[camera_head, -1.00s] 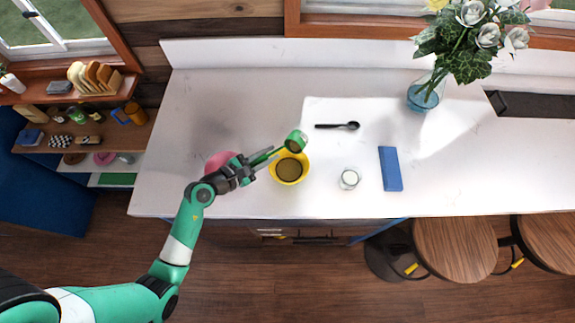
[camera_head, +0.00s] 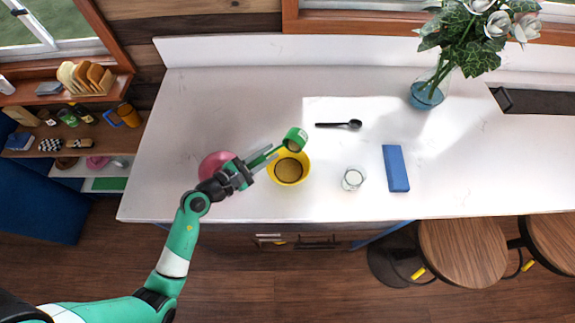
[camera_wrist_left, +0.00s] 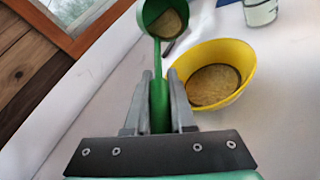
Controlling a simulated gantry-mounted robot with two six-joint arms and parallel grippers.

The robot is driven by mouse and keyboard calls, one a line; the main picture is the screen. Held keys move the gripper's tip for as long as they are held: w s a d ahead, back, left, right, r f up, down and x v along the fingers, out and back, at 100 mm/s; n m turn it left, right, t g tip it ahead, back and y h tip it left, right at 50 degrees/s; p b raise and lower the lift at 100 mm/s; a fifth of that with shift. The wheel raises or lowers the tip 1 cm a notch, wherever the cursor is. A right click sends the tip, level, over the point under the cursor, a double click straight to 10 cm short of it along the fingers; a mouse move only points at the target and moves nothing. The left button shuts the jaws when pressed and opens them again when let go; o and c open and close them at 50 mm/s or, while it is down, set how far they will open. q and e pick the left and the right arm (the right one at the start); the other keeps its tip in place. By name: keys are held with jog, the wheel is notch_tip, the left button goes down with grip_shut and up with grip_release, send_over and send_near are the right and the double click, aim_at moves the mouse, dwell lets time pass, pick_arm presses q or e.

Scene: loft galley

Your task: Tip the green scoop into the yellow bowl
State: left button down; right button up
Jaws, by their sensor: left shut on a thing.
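The green scoop (camera_head: 296,137) is held by its handle in my left gripper (camera_head: 257,165), which is shut on it. In the head view the cup hangs over the far edge of the yellow bowl (camera_head: 306,173) and looks tilted, with its outer side showing. In the left wrist view the scoop (camera_wrist_left: 146,14) shows brown contents inside, and its handle runs between the fingers (camera_wrist_left: 160,105). The yellow bowl (camera_wrist_left: 240,60) stands upright on the counter and also has brown material in it. My right gripper is not in view.
A pink round thing (camera_head: 213,164) lies partly behind my left wrist. A black spoon (camera_head: 338,125), a glass jar (camera_head: 353,178), a blue block (camera_head: 396,168) and a vase (camera_head: 426,96) stand or lie to the right. The counter's back left is clear.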

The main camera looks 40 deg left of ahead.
pick_arm(q)
jog(key=shift+r, duration=0.2)
jog(key=shift+w+r+t+b, duration=0.15)
jog(key=shift+r+t+b, duration=0.8)
jog(key=shift+b, duration=0.35)
